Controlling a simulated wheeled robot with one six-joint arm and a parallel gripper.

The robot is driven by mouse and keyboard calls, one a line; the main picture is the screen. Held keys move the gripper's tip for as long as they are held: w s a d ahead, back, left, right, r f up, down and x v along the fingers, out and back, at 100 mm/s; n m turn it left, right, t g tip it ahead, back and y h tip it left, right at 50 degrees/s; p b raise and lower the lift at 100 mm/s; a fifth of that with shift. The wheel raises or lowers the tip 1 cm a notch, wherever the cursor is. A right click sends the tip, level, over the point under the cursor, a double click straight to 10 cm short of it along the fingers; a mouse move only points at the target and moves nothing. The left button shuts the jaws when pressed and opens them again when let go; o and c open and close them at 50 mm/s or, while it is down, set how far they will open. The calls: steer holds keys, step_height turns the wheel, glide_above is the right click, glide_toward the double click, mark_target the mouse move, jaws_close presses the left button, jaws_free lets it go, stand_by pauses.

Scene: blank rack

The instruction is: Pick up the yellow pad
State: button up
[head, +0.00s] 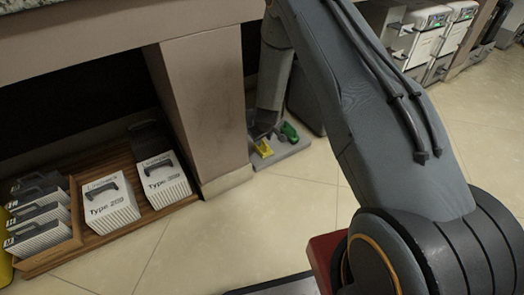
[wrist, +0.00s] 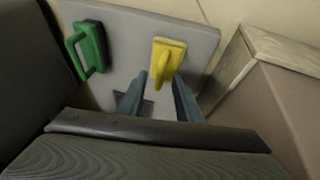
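The yellow pad (wrist: 167,62) lies on a grey board on the floor, with its handle facing up. In the head view the yellow pad (head: 263,148) shows small beside the cabinet post, partly hidden by my arm. My gripper (wrist: 161,92) is open in the wrist view, its two blue-grey fingers apart. The fingertips point toward the near end of the pad's handle, and nothing is held between them. I cannot tell the exact gap between fingertips and pad.
A green pad (wrist: 90,47) with a handle lies left of the yellow one on the grey board (wrist: 125,32). The cabinet post (wrist: 262,85) stands close on the right. White boxes (head: 163,180) sit on a wooden tray at the left. Tiled floor is clear in front.

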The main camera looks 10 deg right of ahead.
mark_target(263, 142)
steer(key=shift+b+x, duration=0.4)
steer(key=shift+x, duration=0.7)
jaws_close()
steer(key=shift+r, duration=0.1)
step_height(263, 142, up, 10)
steer(key=p, duration=0.6)
